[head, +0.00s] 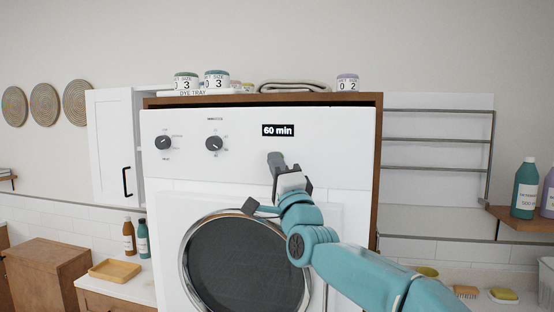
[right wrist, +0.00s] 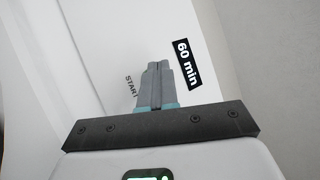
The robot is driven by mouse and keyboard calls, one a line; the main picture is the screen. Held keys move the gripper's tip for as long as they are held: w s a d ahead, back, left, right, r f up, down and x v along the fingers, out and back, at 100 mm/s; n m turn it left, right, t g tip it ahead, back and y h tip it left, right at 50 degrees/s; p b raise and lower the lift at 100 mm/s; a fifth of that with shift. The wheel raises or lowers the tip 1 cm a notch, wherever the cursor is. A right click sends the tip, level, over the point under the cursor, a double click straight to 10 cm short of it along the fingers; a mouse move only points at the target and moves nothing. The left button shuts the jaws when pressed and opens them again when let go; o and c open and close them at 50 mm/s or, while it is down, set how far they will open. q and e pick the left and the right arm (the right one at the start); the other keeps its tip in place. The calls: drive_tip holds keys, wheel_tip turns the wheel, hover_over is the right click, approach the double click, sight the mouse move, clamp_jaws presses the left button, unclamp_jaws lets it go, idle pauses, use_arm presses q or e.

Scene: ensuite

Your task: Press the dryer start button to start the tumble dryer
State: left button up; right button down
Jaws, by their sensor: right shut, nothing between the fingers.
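The white tumble dryer (head: 330,155) stands in a brown wooden frame, with a round dark door below its control panel. Its black display (head: 278,130) reads "60 min"; the display also shows in the right wrist view (right wrist: 184,66). My right gripper (head: 276,160) is shut and empty, its fingertips at the panel just below the display. In the right wrist view the shut fingers (right wrist: 158,70) lie beside the printed word START (right wrist: 131,86). The start button itself is hidden behind the fingers, so I cannot tell whether they touch it. My left gripper is not in view.
Two dark knobs (head: 163,143) (head: 214,143) sit on the panel's left. Jars and a folded towel (head: 293,86) rest on top of the dryer. A wire rack (head: 437,140) and a shelf with bottles (head: 524,188) are at the right. A wooden tray (head: 115,270) is at lower left.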

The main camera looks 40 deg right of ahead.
drive_tip(key=shift+s+a+b, duration=0.55)
drive_tip(key=shift+a+b, duration=0.1)
drive_tip(key=shift+b, duration=0.15)
drive_tip(key=shift+f, duration=0.1)
drive_tip(key=s+a+b, duration=0.3)
drive_tip(key=s+a, duration=0.1)
drive_tip(key=shift+a, duration=0.3)
idle(0.6)
